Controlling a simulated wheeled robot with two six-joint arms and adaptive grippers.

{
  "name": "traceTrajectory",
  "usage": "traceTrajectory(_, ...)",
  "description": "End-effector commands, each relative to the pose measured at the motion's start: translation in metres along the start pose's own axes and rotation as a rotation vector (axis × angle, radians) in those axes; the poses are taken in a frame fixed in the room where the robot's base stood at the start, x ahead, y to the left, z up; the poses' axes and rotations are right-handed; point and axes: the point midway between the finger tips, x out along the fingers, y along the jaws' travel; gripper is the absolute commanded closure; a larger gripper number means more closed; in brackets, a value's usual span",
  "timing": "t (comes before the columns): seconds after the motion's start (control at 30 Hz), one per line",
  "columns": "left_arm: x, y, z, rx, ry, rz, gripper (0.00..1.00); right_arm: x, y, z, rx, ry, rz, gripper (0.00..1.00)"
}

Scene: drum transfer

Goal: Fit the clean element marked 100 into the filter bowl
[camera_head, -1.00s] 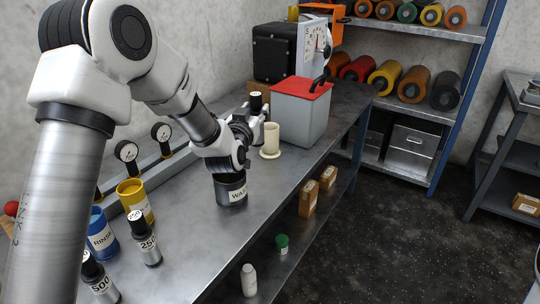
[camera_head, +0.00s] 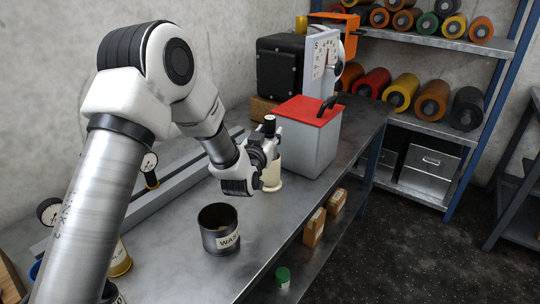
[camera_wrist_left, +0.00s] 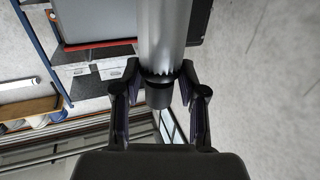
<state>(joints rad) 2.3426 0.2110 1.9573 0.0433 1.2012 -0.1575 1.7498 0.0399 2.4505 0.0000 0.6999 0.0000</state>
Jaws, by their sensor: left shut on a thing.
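My left gripper (camera_head: 266,143) is shut on a dark-capped cylinder (camera_head: 270,121), held upright beside the grey bin. In the left wrist view the fingers (camera_wrist_left: 161,85) close around this cylinder (camera_wrist_left: 165,35), which looks metallic with a toothed dark collar. Any number on it is too small to read. A cream cylinder with a flanged foot (camera_head: 272,177) stands on the bench just below the gripper, partly hidden by it; I cannot tell whether the held cylinder touches it. I cannot tell for sure whether this is the filter bowl. My right gripper is out of view.
A dark open can labelled WAS... (camera_head: 220,238) stands in front of the arm. A grey bin with a red lid (camera_head: 308,148) stands close right of the gripper. The bench between can and front edge is clear.

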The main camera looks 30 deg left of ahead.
Motion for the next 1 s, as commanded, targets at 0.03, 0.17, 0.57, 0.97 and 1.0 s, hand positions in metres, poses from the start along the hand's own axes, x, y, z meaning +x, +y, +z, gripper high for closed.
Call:
traceTrajectory(0.03,0.001,0.000,0.007,0.000,0.001,0.000,1.00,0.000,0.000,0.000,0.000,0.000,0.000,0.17)
traceTrajectory(0.17,0.000,0.000,0.026,0.000,0.000,0.001,1.00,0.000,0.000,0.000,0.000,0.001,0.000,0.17)
traceTrajectory(0.57,0.000,0.000,0.049,0.000,0.003,0.000,1.00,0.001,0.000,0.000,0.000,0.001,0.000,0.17)
traceTrajectory(0.97,0.000,0.000,0.050,0.000,0.001,0.000,0.34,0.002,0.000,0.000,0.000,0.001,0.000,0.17)
traceTrajectory(1.0,0.000,0.000,0.049,0.000,0.001,0.000,0.34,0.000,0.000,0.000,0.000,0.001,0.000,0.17)
